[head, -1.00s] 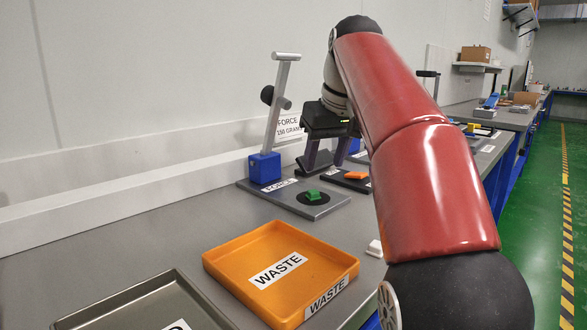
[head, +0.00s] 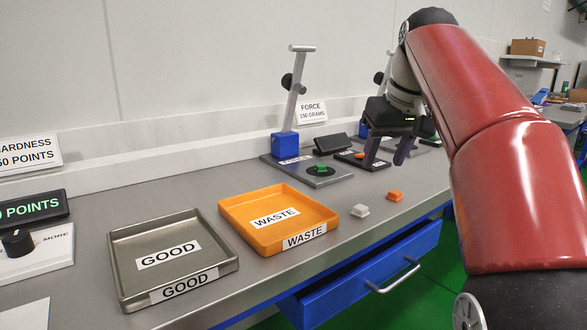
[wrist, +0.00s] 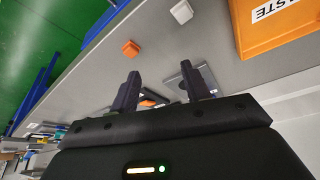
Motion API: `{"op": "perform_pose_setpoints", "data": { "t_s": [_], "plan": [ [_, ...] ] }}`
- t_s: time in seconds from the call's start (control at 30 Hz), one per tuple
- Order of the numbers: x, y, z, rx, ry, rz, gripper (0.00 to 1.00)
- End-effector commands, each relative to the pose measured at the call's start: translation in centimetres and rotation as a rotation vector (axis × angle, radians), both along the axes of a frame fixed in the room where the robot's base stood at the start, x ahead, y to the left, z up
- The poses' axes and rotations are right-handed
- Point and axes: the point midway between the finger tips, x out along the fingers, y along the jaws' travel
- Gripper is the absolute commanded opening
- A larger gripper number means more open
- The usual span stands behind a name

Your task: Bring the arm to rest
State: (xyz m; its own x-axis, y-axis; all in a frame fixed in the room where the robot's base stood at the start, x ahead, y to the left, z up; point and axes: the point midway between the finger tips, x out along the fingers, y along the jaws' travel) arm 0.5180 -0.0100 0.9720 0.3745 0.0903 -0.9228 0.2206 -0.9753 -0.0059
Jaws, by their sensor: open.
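My gripper (head: 386,150) is open and empty, raised above the bench to the right of the force stand. In the wrist view its two dark fingers (wrist: 160,90) stand apart with nothing between them. My red arm reaches across the right side of the head view.
On the bench are the GOOD tray (head: 228,262), the orange WASTE tray (head: 328,226), a white block (head: 360,211) and an orange block (head: 395,195). A green block (head: 321,168) sits on the force stand's base (head: 335,181). A blue drawer (head: 330,289) stands out below the bench edge.

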Motion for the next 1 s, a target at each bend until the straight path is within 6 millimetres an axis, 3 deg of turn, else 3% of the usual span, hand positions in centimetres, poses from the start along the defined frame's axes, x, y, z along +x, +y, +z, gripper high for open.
{"op": "perform_pose_setpoints", "data": {
  "t_s": [0.33, 0.57, 0.77, 1.0],
  "plan": [
    [-3.2, -0.5, -1.8, 0.027, -0.013, -0.049, 0.47],
    [-7.3, -0.5, -5.3, 0.045, -0.026, -0.097, 0.47],
    [-13.4, 0.1, -11.5, 0.047, -0.048, -0.149, 0.47],
    [-20.7, 0.9, -21.2, 0.023, -0.082, -0.199, 0.47]
  ]
}}
